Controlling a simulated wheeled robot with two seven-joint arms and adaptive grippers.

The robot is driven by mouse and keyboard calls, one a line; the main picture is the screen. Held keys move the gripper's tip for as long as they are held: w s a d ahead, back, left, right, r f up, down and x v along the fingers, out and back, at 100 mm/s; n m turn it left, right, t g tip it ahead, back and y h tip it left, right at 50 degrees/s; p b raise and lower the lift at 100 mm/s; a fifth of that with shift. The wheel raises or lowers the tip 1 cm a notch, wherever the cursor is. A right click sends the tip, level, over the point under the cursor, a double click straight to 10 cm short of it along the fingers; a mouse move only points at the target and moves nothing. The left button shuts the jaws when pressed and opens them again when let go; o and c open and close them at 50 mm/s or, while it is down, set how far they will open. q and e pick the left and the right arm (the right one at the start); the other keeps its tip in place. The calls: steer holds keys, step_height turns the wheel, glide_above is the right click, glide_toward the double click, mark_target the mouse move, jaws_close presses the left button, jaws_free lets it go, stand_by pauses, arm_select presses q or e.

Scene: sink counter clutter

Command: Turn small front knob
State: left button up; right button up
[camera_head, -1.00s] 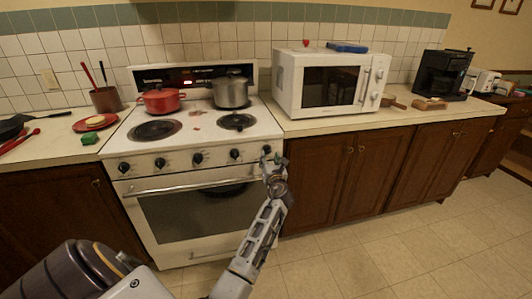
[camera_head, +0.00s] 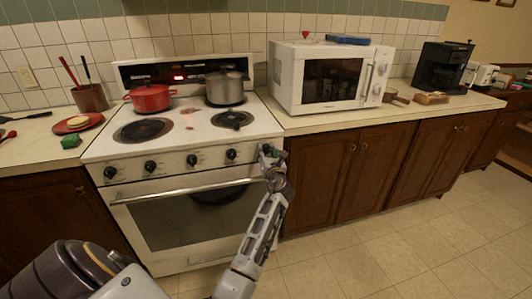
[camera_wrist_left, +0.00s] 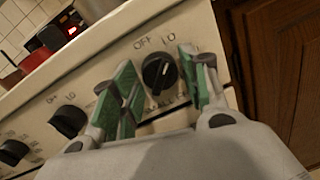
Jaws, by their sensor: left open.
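The stove (camera_head: 160,205) has a row of black knobs along its front panel. My left gripper (camera_head: 270,153) is at the right end of that row and largely hides the rightmost knob in the head view. In the left wrist view, a black knob (camera_wrist_left: 160,73) with a pale line sits under OFF and LO markings. My left gripper (camera_wrist_left: 157,62) is open, with one green-padded finger on each side of this knob. Gaps show between the knob and both fingers, and contact is not visible. My right gripper is not in view.
Two other knobs (camera_wrist_left: 68,121) are left of the gripper in the wrist view. The oven handle (camera_head: 185,190) runs below the panel. A red pot (camera_head: 150,98) and a steel pot (camera_head: 225,88) stand on the stove. A wooden cabinet (camera_head: 315,180) adjoins on the right.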

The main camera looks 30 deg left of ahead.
arm_select(q)
steer(key=shift+c, duration=0.3)
steer(key=c, duration=0.7)
steer(key=shift+n, duration=2.1)
steer(key=o, duration=0.8)
steer(key=shift+c, duration=0.2)
steer(key=v, duration=0.7)
steer(key=shift+s+d, duration=0.2)
steer(key=shift+d, duration=0.05)
